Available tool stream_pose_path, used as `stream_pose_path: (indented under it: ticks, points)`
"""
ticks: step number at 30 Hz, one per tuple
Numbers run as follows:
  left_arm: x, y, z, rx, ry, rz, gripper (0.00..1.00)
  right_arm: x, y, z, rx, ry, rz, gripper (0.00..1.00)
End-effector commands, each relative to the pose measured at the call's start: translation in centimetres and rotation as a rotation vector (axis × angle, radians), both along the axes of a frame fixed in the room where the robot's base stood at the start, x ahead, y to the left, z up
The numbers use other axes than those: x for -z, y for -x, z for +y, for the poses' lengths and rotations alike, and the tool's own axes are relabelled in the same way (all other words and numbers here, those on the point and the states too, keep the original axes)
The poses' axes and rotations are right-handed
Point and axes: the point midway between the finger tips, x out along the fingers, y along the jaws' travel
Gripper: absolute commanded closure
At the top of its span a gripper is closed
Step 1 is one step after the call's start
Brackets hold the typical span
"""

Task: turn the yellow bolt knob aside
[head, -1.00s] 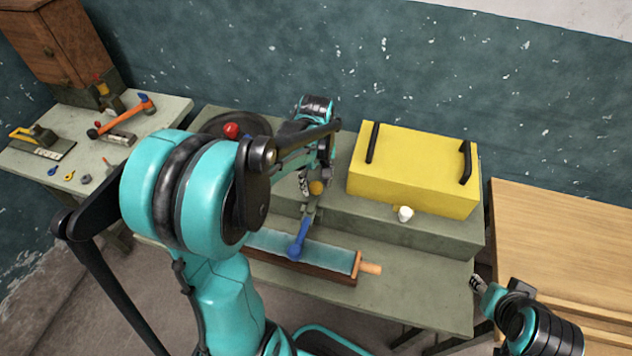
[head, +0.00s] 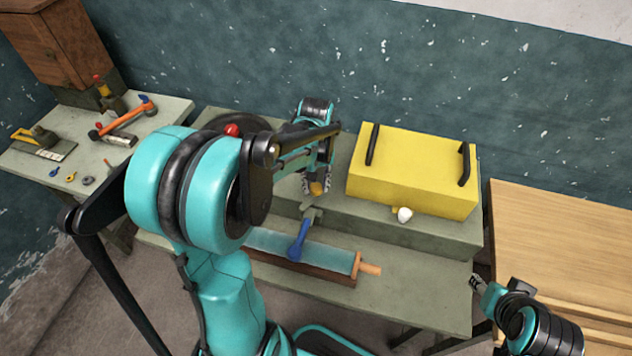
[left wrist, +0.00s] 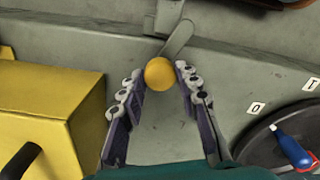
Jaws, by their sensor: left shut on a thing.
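The yellow bolt knob (head: 316,188) is a small ball at the front of the raised grey-green ledge. In the left wrist view the knob (left wrist: 159,73) sits at the tips of my two fingers, with a grey bar (left wrist: 178,40) running away from it. My left gripper (head: 317,184) reaches down from above and is shut on the knob, one finger on each side; it also shows in the left wrist view (left wrist: 157,80). My right gripper (head: 477,284) is at the lower right, away from the knob; its jaws are too small to read.
A yellow box (head: 412,175) with black handles stands right of the knob, a white knob (head: 404,215) before it. A blue lever (head: 299,240) and a wood-edged tray (head: 340,262) lie in front. A dark dial (left wrist: 262,150) is close by. A side table (head: 150,140) holds tools.

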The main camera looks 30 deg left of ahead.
Motion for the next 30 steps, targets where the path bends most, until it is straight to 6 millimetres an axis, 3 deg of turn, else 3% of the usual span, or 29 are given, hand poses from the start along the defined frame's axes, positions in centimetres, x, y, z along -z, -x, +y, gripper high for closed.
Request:
stream_pose_path:
  ticks: [30]
  points:
    - [0.0,0.0,0.0,0.929,0.0,0.0,0.97,-1.3,0.0,0.0,0.0,0.0,0.0,0.6]
